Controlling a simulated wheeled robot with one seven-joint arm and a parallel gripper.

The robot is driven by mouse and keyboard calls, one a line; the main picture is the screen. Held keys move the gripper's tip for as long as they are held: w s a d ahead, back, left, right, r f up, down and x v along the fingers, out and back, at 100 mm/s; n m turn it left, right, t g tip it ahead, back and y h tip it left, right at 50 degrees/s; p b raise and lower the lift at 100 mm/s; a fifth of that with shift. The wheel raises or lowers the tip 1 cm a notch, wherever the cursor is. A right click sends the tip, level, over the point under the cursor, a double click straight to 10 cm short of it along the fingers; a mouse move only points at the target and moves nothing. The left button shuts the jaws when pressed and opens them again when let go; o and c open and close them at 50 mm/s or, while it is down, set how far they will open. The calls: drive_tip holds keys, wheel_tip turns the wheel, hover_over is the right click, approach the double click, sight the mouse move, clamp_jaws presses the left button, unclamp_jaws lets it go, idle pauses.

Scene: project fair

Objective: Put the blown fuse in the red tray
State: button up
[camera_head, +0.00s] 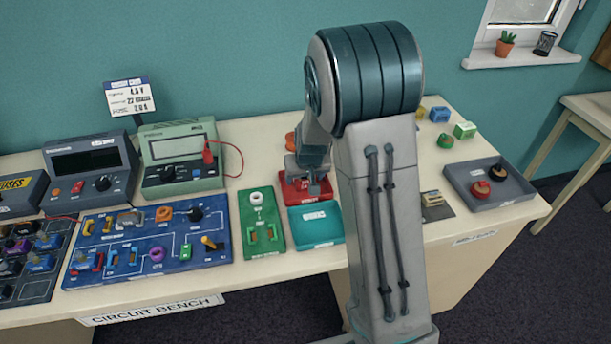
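The red tray (325,196) sits on the bench behind the teal tray (318,239), partly hidden by my arm and gripper. My gripper (303,186) points down at the red tray, with its fingertips over or inside it; I cannot tell which. The fingers are small and dark here, and I cannot tell whether they are open or hold something. No blown fuse can be made out for certain. A blue circuit board (140,266) with several coloured parts lies at the left. A green board (262,245) with a white round part stands between it and the trays.
Two meters, one dark (92,165) and one green (180,160), stand at the back left, with a red lead. Coloured blocks (464,130) lie at the back right. My arm hides the bench's middle.

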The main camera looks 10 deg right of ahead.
drive_tip(key=shift+r, duration=0.4)
drive_tip(key=v, duration=1.2)
drive_tip(key=s+r, duration=0.1)
drive_tip(key=s, duration=1)
drive_tip(key=s+r+g, duration=0.1)
drive_tip(key=s+r, duration=0.1)
drive_tip(key=s, duration=1)
drive_tip(key=shift+s+r+g+b, duration=0.25)
drive_tip(key=shift+r+g+b, duration=0.05)
drive_tip(key=shift+b, duration=0.05)
drive_tip(key=shift+d, duration=0.1)
